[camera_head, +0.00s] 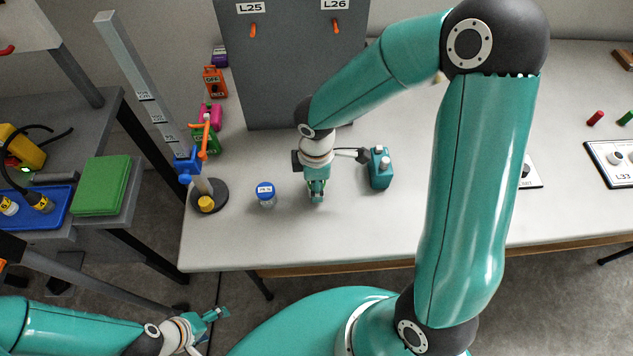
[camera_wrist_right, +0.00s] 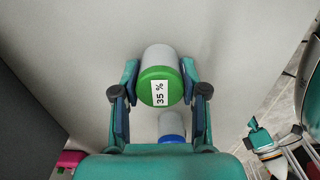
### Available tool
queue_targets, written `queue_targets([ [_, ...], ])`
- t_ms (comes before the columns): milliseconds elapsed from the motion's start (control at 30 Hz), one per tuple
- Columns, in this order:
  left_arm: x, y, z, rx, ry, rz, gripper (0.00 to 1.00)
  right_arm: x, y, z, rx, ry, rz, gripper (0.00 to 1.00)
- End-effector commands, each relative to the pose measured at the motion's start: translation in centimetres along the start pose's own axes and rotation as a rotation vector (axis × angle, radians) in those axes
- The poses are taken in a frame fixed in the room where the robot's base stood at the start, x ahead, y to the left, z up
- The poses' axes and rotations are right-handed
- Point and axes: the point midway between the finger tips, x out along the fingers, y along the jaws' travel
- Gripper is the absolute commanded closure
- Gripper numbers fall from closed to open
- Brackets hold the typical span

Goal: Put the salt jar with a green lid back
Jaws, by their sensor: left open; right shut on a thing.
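The salt jar with a green lid (camera_wrist_right: 160,86) is in the right wrist view, a pale cylinder with a "35 %" label on its lid. My right gripper (camera_head: 317,196) is shut on it, one finger on each side; the gripper also shows in the wrist view (camera_wrist_right: 161,92). In the head view the jar is mostly hidden by the gripper, over the left part of the table. I cannot tell whether the jar touches the tabletop. My left gripper (camera_head: 217,314) is open and empty at lower left, away from the table.
A blue-lidded jar (camera_head: 266,195) stands just left of my right gripper. A stand with a slanted measuring post (camera_head: 150,100) is further left. A grey panel (camera_head: 290,60) stands behind. The table's front-middle (camera_head: 370,230) is clear.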

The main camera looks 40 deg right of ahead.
Motion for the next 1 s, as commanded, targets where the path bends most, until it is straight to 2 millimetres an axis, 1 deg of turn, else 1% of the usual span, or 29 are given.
queue_targets([
  [200,0.3,-0.1,0.0,0.000,0.000,0.000,0.28,0.3,0.0,0.0,0.001,0.000,0.000,0.86],
  [233,0.2,-0.1,0.0,0.000,0.000,0.000,0.28,0.2,0.0,0.0,0.001,0.000,0.000,0.54],
  [367,0.2,-0.1,0.0,0.000,0.000,0.000,0.28,0.1,0.0,0.0,0.001,0.000,0.000,0.32],
  [633,0.2,-0.1,0.0,0.000,0.000,0.000,0.28,0.1,0.0,0.0,0.001,0.000,0.000,0.32],
  [767,-0.2,0.1,0.0,0.000,0.000,0.000,0.28,-0.3,0.0,0.0,0.001,0.000,0.000,0.32],
  [867,-0.2,0.1,0.0,0.000,0.000,0.000,0.28,-1.2,0.1,0.0,0.003,0.001,0.003,0.32],
  [1000,-0.5,0.2,0.0,0.000,0.000,0.000,0.28,-3.6,0.1,-0.1,0.002,0.003,0.006,0.32],
])
